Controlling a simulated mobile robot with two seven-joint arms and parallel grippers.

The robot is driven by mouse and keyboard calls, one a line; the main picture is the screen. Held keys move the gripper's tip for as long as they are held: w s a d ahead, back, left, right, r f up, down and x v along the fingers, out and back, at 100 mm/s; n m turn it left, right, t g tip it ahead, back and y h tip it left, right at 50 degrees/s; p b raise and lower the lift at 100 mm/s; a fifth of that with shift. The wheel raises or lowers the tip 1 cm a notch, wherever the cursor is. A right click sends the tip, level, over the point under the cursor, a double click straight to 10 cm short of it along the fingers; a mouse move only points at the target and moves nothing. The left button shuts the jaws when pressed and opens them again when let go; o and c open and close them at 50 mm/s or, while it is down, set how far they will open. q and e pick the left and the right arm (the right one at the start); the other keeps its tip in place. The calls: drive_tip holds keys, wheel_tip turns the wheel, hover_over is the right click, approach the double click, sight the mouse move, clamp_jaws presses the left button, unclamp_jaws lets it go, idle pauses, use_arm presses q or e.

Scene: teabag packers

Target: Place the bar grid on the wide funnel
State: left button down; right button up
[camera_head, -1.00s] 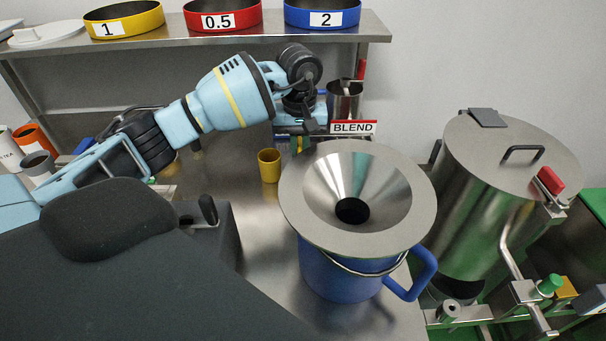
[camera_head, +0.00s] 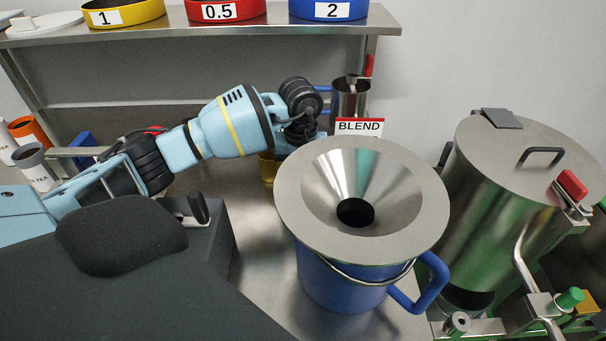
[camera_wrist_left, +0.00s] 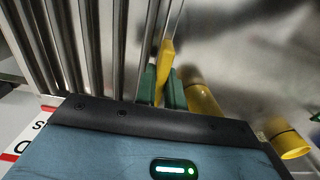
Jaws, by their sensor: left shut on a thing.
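The wide funnel (camera_head: 420,215) is a broad steel ring with a cone and dark centre hole. It sits on a blue jug (camera_head: 345,285) in the head view. My left gripper (camera_wrist_left: 162,88) has green fingertips, shut on a yellow tab (camera_wrist_left: 167,58) in the left wrist view. Several parallel steel bars (camera_wrist_left: 85,45), apparently the bar grid, stand beside the tab; how the tab joins them is unclear. In the head view the left fingers are hidden behind the funnel's far left rim. My right gripper is not in view.
A BLEND sign (camera_head: 359,127) and a steel cup (camera_head: 350,98) stand behind the funnel. A yellow cup (camera_head: 268,168) is partly hidden by my arm. A large lidded steel drum (camera_head: 500,210) stands at the right. A shelf (camera_head: 270,31) with labelled sieves runs along the back.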

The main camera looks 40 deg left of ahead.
use_arm(q)
drive_tip(key=shift+r, duration=0.15)
drive_tip(key=c, duration=1.5)
unclamp_jaws()
drive_tip(key=shift+f, duration=0.2)
drive_tip(key=shift+r, duration=0.1)
wheel_tip(320, 180, up, 12)
drive_tip(key=shift+r, duration=0.1)
drive_tip(key=shift+o, duration=0.5)
